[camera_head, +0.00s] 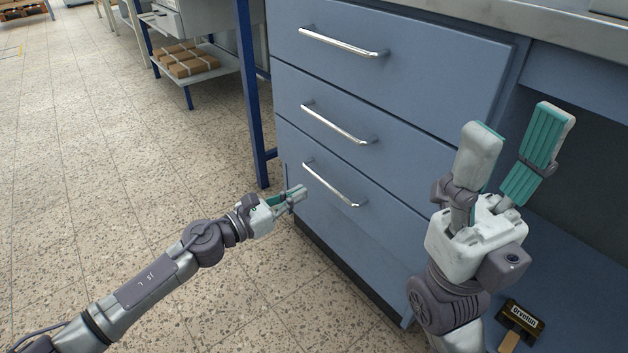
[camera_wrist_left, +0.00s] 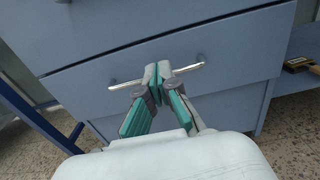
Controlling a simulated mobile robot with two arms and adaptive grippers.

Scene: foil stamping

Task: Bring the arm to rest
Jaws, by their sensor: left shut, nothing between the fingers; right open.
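My left arm reaches in from the left in the head view. Its gripper (camera_head: 299,193) is shut and empty, close to the handle (camera_head: 334,185) of the lowest drawer (camera_head: 350,215). In the left wrist view the shut fingertips (camera_wrist_left: 157,72) overlap the middle of that handle (camera_wrist_left: 188,69); I cannot tell whether they touch it. My right gripper (camera_head: 515,145) is open and empty, pointing up in front of the cabinet's right part. Its two fingers are spread wide apart, with green inner pads.
The blue cabinet has three shut drawers with bar handles, under a metal worktop (camera_head: 560,22). A dark box labelled "Devolon" (camera_head: 522,316) lies low at the right, also in the wrist view (camera_wrist_left: 300,64). A blue table leg (camera_head: 250,100) stands left of the drawers. The floor at left is clear.

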